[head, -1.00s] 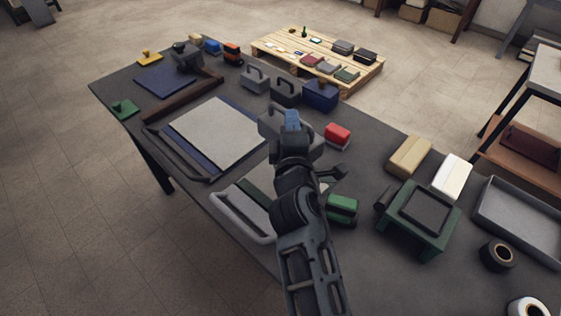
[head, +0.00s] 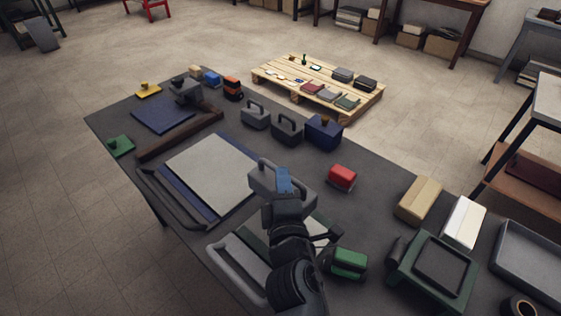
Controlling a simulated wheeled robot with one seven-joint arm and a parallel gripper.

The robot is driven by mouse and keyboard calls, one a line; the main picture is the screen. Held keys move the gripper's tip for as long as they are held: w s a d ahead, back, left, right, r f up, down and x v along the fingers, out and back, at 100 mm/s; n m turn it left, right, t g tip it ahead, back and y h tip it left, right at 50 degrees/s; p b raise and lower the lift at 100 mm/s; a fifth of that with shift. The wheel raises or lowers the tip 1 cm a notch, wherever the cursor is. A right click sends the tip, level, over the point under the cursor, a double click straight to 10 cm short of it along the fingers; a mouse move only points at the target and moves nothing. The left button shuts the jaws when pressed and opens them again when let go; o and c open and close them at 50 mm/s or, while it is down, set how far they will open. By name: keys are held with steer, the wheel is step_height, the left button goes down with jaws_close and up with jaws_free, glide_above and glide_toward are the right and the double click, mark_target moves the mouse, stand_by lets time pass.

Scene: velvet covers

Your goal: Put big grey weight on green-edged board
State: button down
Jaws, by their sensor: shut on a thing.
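The big grey weight (head: 265,180) is a block with a loop handle on top. My gripper (head: 284,182) is shut on it, with blue fingers at the handle side. The weight is just right of a stack of boards, but I cannot tell whether it is clear of the table. A board with a dark green edge (head: 252,257) lies on the near side of the table. My arm covers much of it, and a pale grey bar frame (head: 222,262) lies along its left.
A grey board on a blue one (head: 208,170) lies left of the weight. Two smaller handled weights (head: 286,130), a navy box (head: 323,133) and a red block (head: 342,177) stand behind it. A green block (head: 348,262) and a green stand (head: 435,270) are at right.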

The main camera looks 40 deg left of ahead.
steer(key=s+d+f+b, duration=0.3)
steer(key=f+b, duration=0.1)
steer(key=f, duration=0.1)
steer(key=shift+d+f, duration=0.15)
steer(key=shift+f, duration=0.25)
stand_by(0.4)
steer(key=shift+s+f+b, duration=0.1)
steer(key=shift+f+b, duration=0.05)
steer(key=shift+b, duration=0.2)
steer(key=c, duration=1.6)
jaws_free()
steer(key=shift+d+f, duration=0.15)
steer(key=shift+f, duration=0.35)
steer(key=o, duration=0.5)
steer(key=shift+s, duration=0.1)
steer(key=shift+r, duration=0.1)
steer(key=shift+r, duration=0.15)
steer(key=b+v, duration=0.1)
steer(key=v, duration=0.9)
steer(key=shift+s+d, duration=0.25)
steer(key=shift+s, duration=0.1)
steer(key=shift+s+d, duration=0.4)
